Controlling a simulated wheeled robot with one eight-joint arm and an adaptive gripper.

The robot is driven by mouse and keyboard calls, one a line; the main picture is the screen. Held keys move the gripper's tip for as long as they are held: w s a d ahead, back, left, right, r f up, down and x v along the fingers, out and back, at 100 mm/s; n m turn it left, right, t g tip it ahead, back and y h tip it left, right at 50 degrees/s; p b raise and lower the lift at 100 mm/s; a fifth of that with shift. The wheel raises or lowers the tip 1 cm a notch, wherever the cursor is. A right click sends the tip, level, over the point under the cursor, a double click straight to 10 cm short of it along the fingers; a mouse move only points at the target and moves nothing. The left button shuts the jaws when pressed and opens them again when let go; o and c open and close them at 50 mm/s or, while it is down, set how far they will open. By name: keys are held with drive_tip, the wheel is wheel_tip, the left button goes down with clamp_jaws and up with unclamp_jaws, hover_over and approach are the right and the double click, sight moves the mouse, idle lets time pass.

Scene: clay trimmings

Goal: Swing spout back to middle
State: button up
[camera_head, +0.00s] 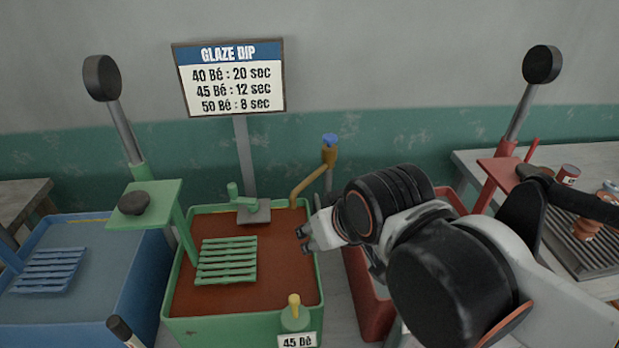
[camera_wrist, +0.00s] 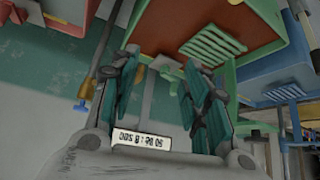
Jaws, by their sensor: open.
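The brass spout (camera_head: 307,186) curves down and left from a tap on an upright pipe, with its end over the back right part of the green tank (camera_head: 315,262). A blue handle (camera_head: 329,140) tops the tap. My gripper (camera_head: 305,238) is open and empty, over the right edge of the green tank, below and in front of the spout in the picture. In the wrist view my fingers (camera_wrist: 162,62) stand apart with nothing between them. The tap (camera_wrist: 85,90) shows left of them there; how much of the spout the left finger hides, I cannot tell.
The green tank holds red-brown glaze and a green rack (camera_head: 228,260). A blue tank (camera_head: 90,262) stands left and a red tank (camera_head: 368,300) right, partly behind my arm. A green post with a small shelf (camera_head: 150,205) rises between tanks. A sign (camera_head: 230,78) stands behind.

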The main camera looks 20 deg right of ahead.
drive_tip(key=shift+c, duration=0.6)
drive_tip(key=shift+r, duration=0.1)
drive_tip(key=shift+c, duration=0.4)
wheel_tip(320, 180, up, 6)
drive_tip(key=m+g+y+p, duration=0.1)
drive_tip(key=m+g+p, duration=0.4)
drive_tip(key=m+p, duration=0.55)
hover_over(308, 179)
drive_tip(key=s+d+b, duration=0.1)
drive_tip(key=s+d, duration=0.1)
drive_tip(key=s, duration=0.1)
drive_tip(key=m, duration=0.2)
drive_tip(key=shift+n, duration=0.25)
drive_tip(key=b+x, duration=0.1)
drive_tip(key=x, duration=0.3)
drive_tip(key=b+x, duration=0.1)
drive_tip(key=x, duration=0.4)
drive_tip(key=b+x, duration=0.1)
drive_tip(key=x, duration=0.3)
drive_tip(key=shift+w+a, duration=0.1)
drive_tip(key=shift+a, duration=0.25)
clamp_jaws()
